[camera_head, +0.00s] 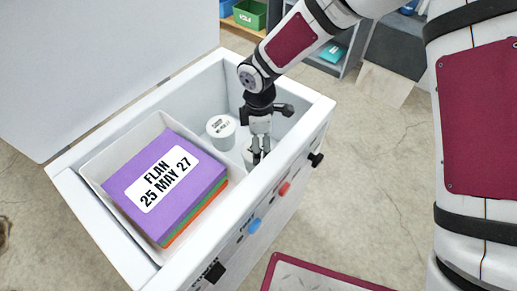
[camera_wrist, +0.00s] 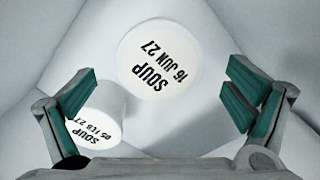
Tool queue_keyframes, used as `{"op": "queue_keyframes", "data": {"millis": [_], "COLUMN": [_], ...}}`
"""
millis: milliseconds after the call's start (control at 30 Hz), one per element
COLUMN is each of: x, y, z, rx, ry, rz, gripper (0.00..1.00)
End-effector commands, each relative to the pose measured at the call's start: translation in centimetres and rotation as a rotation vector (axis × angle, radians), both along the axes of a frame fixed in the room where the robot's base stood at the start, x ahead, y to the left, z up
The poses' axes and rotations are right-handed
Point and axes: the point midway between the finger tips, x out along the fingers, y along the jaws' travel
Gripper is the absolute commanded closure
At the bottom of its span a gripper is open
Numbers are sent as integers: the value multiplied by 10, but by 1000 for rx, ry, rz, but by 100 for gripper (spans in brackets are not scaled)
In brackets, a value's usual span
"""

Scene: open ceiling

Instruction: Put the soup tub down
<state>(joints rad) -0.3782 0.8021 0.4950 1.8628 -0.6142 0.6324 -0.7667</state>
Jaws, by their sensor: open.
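Two white soup tubs stand inside the open white chest (camera_head: 73,196). One tub (camera_head: 220,126) shows its lid left of my gripper; its date is too small to read in the head view. The other (camera_head: 247,155) is partly hidden behind my fingers. In the wrist view one lid reads "SOUP 16 JUN 27" (camera_wrist: 158,60) and lies ahead, between the spread fingers. The other reads "SOUP 05 FEB 27" (camera_wrist: 97,115), by the left finger. My gripper (camera_head: 260,154) points down into the chest, open with nothing between its fingers; it also frames the wrist view (camera_wrist: 160,97).
A white bin (camera_head: 99,166) in the chest's left part holds a stack of boxes, the top one purple (camera_head: 186,196) and labelled "FLAN 25 MAY 27". The raised lid (camera_head: 100,60) stands behind. The chest walls are close around my gripper. Shelves with bins are at the back.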

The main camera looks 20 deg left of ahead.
Motion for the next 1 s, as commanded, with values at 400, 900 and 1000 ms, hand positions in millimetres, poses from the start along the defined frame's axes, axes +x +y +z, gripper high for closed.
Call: {"op": "queue_keyframes", "data": {"millis": [400,900,1000], "x": [0,0,-1], "y": [0,0,0], "z": [45,45,51], "rx": [0,0,0], "ry": [0,0,0], "rz": [-1,0,0], "gripper": [3,3,3]}}
